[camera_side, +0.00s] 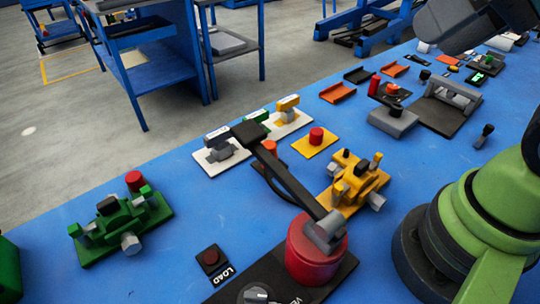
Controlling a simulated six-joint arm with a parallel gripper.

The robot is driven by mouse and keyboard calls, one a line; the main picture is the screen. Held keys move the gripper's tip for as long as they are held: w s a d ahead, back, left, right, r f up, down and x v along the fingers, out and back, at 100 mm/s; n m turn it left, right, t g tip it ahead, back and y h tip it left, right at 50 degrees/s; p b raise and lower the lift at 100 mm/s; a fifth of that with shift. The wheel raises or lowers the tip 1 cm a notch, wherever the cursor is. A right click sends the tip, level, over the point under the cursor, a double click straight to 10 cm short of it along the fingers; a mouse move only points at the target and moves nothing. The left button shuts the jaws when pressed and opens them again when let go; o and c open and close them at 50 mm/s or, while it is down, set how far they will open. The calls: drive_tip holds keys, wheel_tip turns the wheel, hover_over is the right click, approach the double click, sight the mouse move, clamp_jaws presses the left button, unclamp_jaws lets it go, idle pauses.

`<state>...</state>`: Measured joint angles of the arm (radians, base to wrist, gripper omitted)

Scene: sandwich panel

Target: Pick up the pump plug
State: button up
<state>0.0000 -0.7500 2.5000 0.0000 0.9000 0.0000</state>
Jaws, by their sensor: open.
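No part is clearly marked as the pump plug, so I cannot tell which one it is. A small dark peg-like piece (485,136) lies alone on the blue table at the right. A red cylinder (314,252) with a long black lever (285,180) stands on a dark plate at the front; it looks like a pump. A dark grey part (460,24), probably mine, hangs over the table at the top right and is cut by the frame edge. No fingertips of my gripper show.
My green arm base fills the lower right. A yellow fixture (352,188) and a green fixture (118,226) stand on the table (180,205). White plates with small valves and a red button (316,136) sit mid-table. A grey clamp block (445,100) is behind.

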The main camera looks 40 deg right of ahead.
drive_tip(key=shift+o, duration=0.4)
drive_tip(key=o, duration=0.4)
drive_tip(key=n+g+h, duration=0.2)
drive_tip(key=n+g, duration=0.5)
drive_tip(key=n, duration=0.7)
hover_over(270, 144)
wheel_tip(270, 144, down, 16)
drive_tip(key=shift+n, duration=0.5)
wheel_tip(270, 144, down, 7)
drive_tip(key=shift+w+d+f, duration=0.1)
drive_tip(key=shift+d+f, duration=0.05)
drive_tip(key=shift+f, duration=2.75)
